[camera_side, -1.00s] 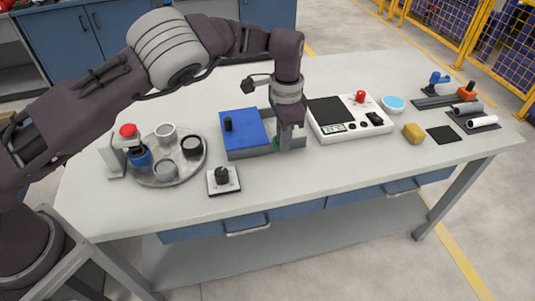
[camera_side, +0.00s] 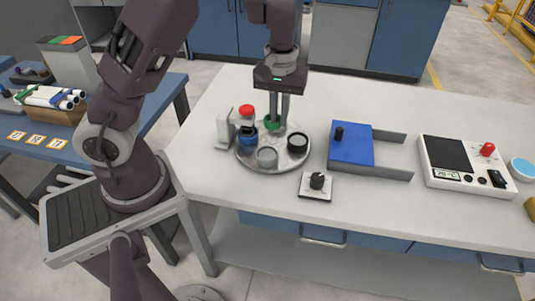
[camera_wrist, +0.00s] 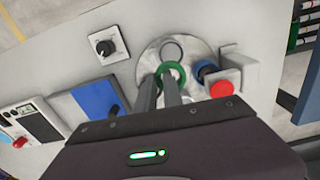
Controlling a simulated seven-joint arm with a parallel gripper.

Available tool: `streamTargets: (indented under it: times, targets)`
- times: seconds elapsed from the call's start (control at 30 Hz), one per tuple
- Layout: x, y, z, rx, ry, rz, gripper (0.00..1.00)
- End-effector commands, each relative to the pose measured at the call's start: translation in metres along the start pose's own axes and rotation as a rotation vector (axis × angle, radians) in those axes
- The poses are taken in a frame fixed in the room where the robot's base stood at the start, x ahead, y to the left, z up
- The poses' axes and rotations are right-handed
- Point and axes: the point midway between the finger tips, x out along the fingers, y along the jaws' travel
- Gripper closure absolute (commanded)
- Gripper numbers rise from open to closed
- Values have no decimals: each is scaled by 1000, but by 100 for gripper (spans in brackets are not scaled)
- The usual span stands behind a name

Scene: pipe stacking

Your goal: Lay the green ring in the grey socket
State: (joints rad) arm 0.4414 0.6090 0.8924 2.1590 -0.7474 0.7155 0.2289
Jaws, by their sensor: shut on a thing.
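My gripper (camera_side: 272,121) is shut on the green ring (camera_side: 271,125), at the back of a round metal plate (camera_side: 246,157). The ring also shows between the fingertips in the wrist view (camera_wrist: 172,66). I cannot tell whether the ring is seated or just above. A grey socket (camera_side: 267,158) at the plate's front is empty and shows in the wrist view (camera_wrist: 172,51). A black socket (camera_side: 298,142) is at the right and a blue one (camera_side: 247,137) at the left.
A black knob box (camera_side: 316,184) is in front. A blue-lidded fixture (camera_side: 351,146) and a white instrument (camera_side: 462,165) stand to the right.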

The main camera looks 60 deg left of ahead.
Motion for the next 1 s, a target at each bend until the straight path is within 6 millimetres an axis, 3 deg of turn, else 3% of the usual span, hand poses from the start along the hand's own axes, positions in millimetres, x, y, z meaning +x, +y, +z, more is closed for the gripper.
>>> streamTargets:
  times: [0.07,0.17,0.53,1.0]
  targets:
    - [3,-9,5,-48,-2,0,100]
    - [25,-14,8,-71,-5,-5,100]
    - [95,-13,8,-63,-4,-5,100]
    - [106,-13,6,-61,-1,-2,100]
